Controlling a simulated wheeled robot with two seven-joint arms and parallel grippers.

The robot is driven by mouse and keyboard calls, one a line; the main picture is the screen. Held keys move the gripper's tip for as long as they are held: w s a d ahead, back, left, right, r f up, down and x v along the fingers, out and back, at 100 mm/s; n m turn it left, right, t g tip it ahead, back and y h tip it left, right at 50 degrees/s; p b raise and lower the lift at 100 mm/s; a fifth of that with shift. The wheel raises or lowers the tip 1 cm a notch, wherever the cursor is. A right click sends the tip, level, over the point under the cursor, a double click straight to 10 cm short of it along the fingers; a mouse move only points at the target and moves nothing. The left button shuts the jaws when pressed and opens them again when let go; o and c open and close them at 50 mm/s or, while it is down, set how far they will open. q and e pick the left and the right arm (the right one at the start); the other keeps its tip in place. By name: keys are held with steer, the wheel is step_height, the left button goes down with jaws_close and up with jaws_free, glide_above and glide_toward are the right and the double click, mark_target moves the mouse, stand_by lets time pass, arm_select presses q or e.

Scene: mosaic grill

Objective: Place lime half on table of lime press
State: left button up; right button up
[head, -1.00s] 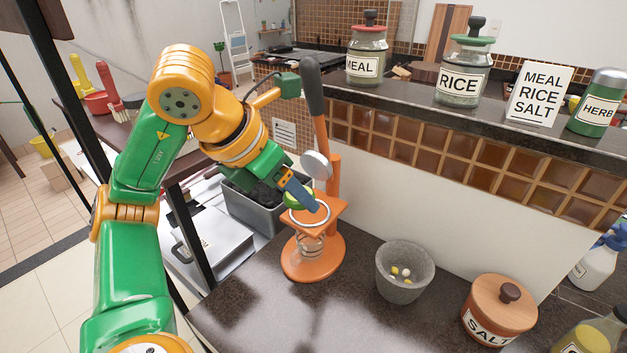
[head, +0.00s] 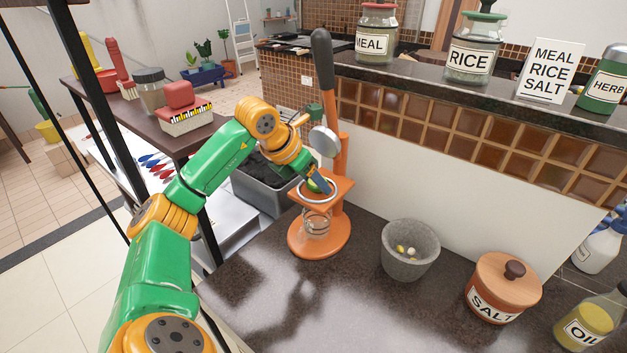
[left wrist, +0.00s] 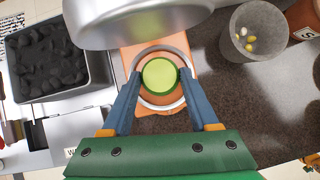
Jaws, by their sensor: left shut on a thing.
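The orange lime press (head: 325,236) stands on the dark counter with its long grey-tipped handle raised. Its square orange table (head: 341,191) carries a metal ring (head: 301,192); the table also shows in the left wrist view (left wrist: 181,52). My left gripper (head: 323,184) is shut on the green lime half (head: 314,186). In the left wrist view, the lime half (left wrist: 160,74) sits between the blue fingers, pale cut face toward the camera, over the ring's opening. I cannot tell whether it touches the table. My right gripper is not in view.
The press's round metal presser (head: 325,141) hangs close above my gripper. A grey stone mortar (head: 409,260) and a salt pot (head: 502,290) stand to the right. A grey bin of dark lumps (left wrist: 45,62) is beyond the counter's left edge. The front counter is clear.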

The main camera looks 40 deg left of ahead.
arm_select(q)
steer(key=shift+f, duration=0.1)
steer(key=shift+f, duration=0.15)
steer(key=o, duration=1.3)
steer(key=shift+r, duration=0.2)
steer(key=shift+r, duration=0.25)
steer(key=p+v, duration=0.1)
steer(key=v, duration=1)
steer(key=shift+s+d+r, duration=0.1)
steer(key=shift+s+r, duration=0.15)
